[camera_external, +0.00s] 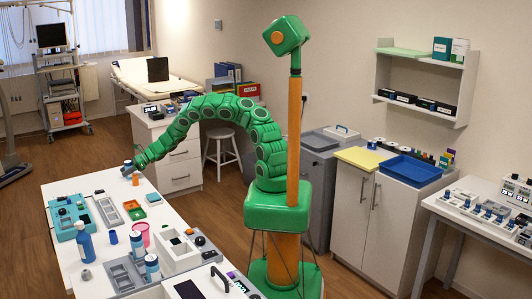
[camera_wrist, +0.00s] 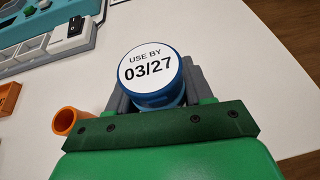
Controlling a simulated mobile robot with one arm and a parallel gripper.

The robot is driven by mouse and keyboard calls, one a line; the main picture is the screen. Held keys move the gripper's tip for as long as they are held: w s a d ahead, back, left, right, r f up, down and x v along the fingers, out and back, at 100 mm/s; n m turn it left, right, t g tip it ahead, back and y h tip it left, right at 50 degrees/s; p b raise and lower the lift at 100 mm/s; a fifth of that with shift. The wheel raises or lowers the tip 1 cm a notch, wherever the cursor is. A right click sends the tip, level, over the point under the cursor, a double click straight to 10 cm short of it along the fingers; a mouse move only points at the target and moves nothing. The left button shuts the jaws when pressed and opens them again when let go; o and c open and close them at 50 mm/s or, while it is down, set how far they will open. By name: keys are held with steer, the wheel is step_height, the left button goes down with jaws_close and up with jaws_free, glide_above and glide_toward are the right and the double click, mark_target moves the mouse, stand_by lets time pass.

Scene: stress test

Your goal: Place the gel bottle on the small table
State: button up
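A round blue bottle (camera_wrist: 150,75) with a white top label reading "USE BY 03/27" sits between the grey fingers of my gripper (camera_wrist: 155,95) in the wrist view. The fingers hug it on both sides with no clear gap. In the external view my gripper (camera_external: 133,167) is low over the far end of the long white table (camera_external: 160,215). I cannot tell whether the bottle touches the tabletop. A blue bottle (camera_external: 86,246) with a narrow neck stands at the table's near left. I cannot tell which bottle is the gel bottle, or which surface is the small table.
An orange cylinder (camera_wrist: 68,121) stands close left of my gripper. A teal device (camera_external: 70,218), grey trays (camera_external: 108,209) and labelled blue bottles (camera_external: 152,267) crowd the long table. A stool (camera_external: 222,145) and white desk (camera_external: 178,155) stand behind. A white table (camera_external: 480,220) is at right.

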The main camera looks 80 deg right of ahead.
steer(key=c, duration=0.5)
